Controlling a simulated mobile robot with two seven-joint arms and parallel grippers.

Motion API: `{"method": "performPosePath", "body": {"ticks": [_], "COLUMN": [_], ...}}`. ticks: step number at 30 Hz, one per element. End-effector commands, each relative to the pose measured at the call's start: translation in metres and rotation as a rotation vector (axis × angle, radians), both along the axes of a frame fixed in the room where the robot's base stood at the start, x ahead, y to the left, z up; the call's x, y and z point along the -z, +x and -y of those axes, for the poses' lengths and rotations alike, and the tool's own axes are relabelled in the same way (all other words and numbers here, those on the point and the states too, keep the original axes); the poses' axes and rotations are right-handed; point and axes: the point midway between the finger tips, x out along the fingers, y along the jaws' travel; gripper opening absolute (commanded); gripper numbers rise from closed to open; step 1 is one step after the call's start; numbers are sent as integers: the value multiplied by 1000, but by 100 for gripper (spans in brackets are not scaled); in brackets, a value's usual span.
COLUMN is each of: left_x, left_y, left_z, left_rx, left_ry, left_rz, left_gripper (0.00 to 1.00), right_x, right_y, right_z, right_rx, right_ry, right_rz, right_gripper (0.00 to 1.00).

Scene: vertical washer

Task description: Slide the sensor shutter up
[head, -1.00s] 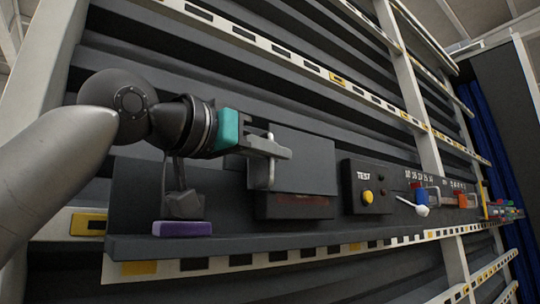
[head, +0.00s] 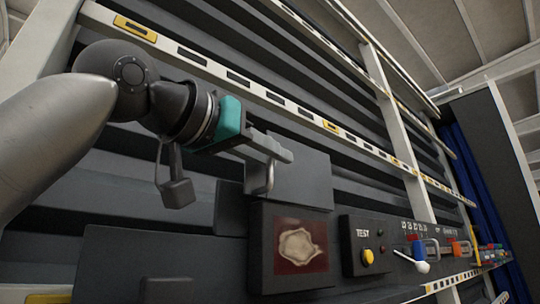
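The sensor shutter (head: 303,180) is a flat grey panel. It stands raised above the dark sensor box (head: 262,250), with its lower edge near the top of the box's window. The window (head: 300,250) is uncovered and shows dark red with a pale beige patch. A metal bar handle (head: 263,182) sits at the shutter's left side. My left gripper (head: 272,150), with a teal band behind its fingers, is closed around the upper part of this handle. The fingers partly hide the handle's top. My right gripper is not in view.
To the right of the sensor box is a TEST panel (head: 358,237) with a yellow button (head: 368,257). Further right are a white-tipped lever (head: 421,266) and blue and orange parts. Slatted rails run behind; the space above the shutter looks clear.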

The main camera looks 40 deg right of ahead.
Motion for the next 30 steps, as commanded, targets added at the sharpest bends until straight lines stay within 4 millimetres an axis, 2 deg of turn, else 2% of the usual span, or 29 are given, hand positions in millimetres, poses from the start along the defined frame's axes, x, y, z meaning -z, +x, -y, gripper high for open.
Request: {"method": "performPosePath", "body": {"ticks": [7,11,14,24,30], "left_x": [1,1,3,3,1], "left_y": [-1,-3,-8,-30,-39], "left_z": [-1,-12,-29,-107,-137], "left_rx": [1,0,-1,-2,-2], "left_ry": [1,-2,-1,-2,-2], "left_rz": [0,1,2,1,1], "left_gripper": [24,24,24,24,24], "right_x": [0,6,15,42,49], "right_y": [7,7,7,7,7], "right_z": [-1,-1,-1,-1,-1], "right_rx": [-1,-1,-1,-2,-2], "right_ry": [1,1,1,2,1], "right_rz": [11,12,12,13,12], "right_gripper": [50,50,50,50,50]}}
